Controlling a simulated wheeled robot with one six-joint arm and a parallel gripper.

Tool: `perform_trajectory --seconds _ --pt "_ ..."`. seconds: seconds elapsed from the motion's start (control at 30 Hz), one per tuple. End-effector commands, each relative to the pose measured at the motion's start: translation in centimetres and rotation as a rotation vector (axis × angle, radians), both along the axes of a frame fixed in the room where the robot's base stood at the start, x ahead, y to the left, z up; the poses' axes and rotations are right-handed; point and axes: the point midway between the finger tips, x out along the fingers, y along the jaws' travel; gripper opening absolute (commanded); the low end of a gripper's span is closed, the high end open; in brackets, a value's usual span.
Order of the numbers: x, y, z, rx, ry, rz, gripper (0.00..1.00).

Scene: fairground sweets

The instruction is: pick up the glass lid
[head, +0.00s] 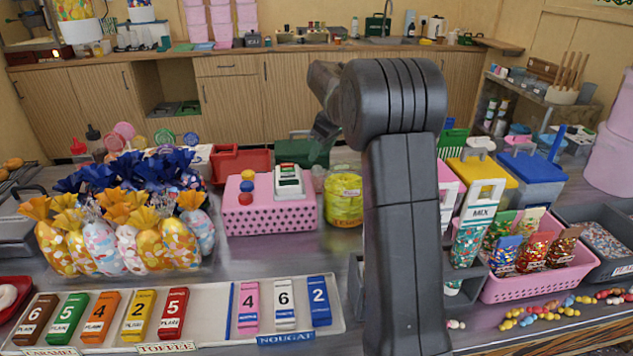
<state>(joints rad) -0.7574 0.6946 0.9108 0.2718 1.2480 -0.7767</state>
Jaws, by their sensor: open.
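No glass lid can be made out for certain in the head view. A round clear jar (343,205) with yellow-green contents and a small label stands behind the counter's middle, just left of my arm. Its top is hard to read, and I cannot tell whether a clear lid lies on it. My gripper (324,131) is small and dark at the end of my raised arm, above and behind the jar and apart from it. It is open, with nothing visible in it. My arm hides part of the counter to the right of the jar.
A pink dotted box (270,217) stands left of the jar, with red (238,158) and green (300,152) containers behind. Wrapped sweet bags (125,235) and a white tray of numbered bars (210,318) fill the left. A pink basket (530,286) and lidded tubs (532,166) crowd the right.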

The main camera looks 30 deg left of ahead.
Motion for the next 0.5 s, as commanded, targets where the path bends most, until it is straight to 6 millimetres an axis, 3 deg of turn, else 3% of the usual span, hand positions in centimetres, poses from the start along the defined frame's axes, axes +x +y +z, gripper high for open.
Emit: perform_trajectory --seconds 0.27,0.5 --pt "0.2 0.5 -1.7 0.000 0.000 0.000 0.52" --pt "0.8 1.3 -5.1 -0.003 0.002 0.002 0.52"
